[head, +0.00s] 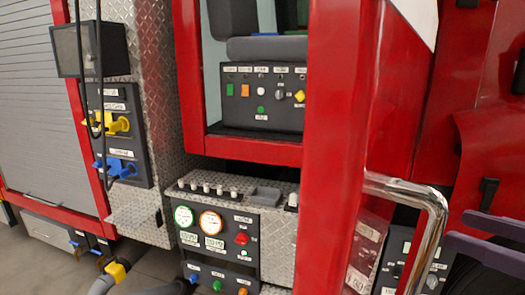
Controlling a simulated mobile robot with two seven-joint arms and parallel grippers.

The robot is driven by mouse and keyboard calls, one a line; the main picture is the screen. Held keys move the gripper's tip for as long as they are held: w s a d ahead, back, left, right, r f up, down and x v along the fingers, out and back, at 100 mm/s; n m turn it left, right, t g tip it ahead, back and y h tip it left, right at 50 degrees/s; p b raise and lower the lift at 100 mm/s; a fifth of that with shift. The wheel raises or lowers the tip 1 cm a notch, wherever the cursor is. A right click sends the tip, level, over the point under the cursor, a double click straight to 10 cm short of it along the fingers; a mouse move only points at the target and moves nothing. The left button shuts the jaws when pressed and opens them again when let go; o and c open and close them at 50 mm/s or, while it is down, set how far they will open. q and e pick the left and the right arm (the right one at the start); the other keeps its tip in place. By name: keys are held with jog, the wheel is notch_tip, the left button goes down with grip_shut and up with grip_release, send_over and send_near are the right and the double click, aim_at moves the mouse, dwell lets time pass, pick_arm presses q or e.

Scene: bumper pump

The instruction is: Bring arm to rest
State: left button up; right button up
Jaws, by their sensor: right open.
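My right gripper (458,228) comes in from the right edge in the head view. Its two dark purple fingers point left and stand apart, with nothing seen between them. The fingertips show close to the bent chrome handrail (436,205) in the picture; I cannot tell whether they touch it. The rest of the right arm is out of frame. My left gripper and left arm are not in view.
The red fire truck frame post (335,150) stands left of the handrail. A gauge panel (215,242) with knobs sits low in the middle. A switch panel (262,98) is above it. Yellow and blue valves (118,124) are at left. Grey floor (40,265) shows bottom left.

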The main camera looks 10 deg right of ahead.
pick_arm(q)
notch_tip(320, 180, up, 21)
jog(key=p, duration=1.9)
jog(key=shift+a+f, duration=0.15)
pick_arm(e)
jog(key=s+a+r+m+g+h, duration=0.2)
jog(key=s+a+r+g+h, duration=0.1)
jog(key=s, duration=0.5)
jog(key=s+a+r+m+g+h, duration=0.2)
jog(key=s+a+r+g+h, duration=0.2)
jog(key=s+r+g, duration=0.2)
jog(key=shift+s+a+r+g+h, duration=0.2)
jog(key=shift+s+r+g+h, duration=0.2)
jog(key=shift+s+g, duration=0.55)
jog(key=shift+s+t, duration=0.25)
jog(key=shift+s, duration=0.05)
